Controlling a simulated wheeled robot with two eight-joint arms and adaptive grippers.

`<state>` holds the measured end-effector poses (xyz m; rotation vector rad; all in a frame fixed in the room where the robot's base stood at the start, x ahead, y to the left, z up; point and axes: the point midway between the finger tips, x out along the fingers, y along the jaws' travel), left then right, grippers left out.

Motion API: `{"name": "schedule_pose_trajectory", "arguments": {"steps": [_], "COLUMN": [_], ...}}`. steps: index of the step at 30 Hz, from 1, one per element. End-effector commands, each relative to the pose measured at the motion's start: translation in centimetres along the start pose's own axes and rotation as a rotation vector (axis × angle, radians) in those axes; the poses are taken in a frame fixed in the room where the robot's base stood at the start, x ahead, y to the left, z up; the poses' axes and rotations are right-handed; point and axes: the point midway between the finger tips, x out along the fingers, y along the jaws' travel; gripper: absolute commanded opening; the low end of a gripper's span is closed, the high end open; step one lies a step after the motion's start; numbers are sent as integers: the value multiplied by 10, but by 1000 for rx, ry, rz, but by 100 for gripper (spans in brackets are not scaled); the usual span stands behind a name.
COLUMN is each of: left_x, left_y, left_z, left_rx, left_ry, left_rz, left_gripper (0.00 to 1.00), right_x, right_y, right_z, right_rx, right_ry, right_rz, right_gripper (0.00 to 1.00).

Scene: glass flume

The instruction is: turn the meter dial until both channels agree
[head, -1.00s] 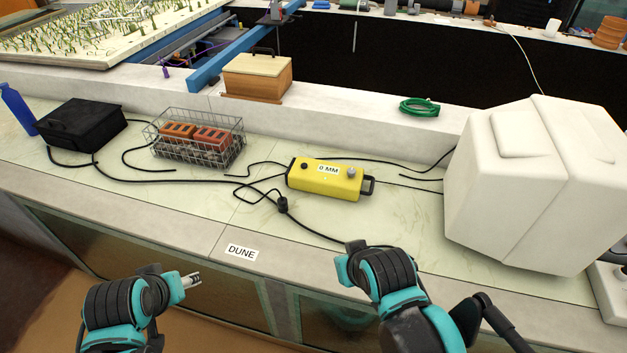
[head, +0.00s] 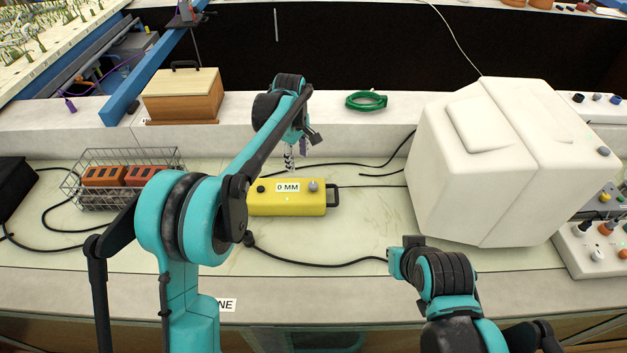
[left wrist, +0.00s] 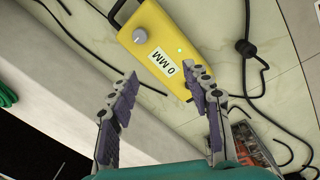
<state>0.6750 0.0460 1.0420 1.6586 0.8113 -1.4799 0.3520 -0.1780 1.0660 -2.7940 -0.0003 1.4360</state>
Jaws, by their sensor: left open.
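The yellow meter (head: 300,202) lies on the pale counter, labelled "0 MM". A grey knob (head: 313,186) is on its right part and a black knob (head: 262,188) on its left. In the left wrist view, the meter (left wrist: 172,30) shows its grey knob (left wrist: 140,36) and a small green light. My left gripper (head: 289,158) is open and empty, above and behind the meter, apart from the grey knob. Its spread fingers also show in the left wrist view (left wrist: 160,108). My right arm is at lower right; its fingers cannot be made out.
A wire basket (head: 75,188) with orange-brown blocks stands left of the meter. A large white box (head: 450,200) stands right. A wooden box (head: 182,100) and a green coil (head: 366,101) sit on the ledge behind. Black cables cross the counter.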

Motion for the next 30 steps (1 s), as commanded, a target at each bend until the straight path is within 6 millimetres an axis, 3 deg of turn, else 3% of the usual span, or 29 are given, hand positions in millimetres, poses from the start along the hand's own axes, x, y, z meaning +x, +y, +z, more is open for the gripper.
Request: {"name": "schedule_pose_trajectory", "arguments": {"steps": [3,9,17,30], "left_x": [33,76,103,165], "left_y": [27,48,52,44], "left_z": [6,17,22,25], "left_rx": [-100,-227,-279,-278], "left_ry": [-15,-25,-26,-26], "left_rz": [-46,-105,-129,-128], "left_gripper": [49,49,49,49], "right_x": [-4,-7,-6,8], "right_y": [0,0,0,0], "right_z": [-3,-5,-4,6], "right_rx": [0,0,0,0], "right_ry": [0,0,0,0], "right_rz": [0,0,0,0], "right_gripper": [0,0,0,0]}}
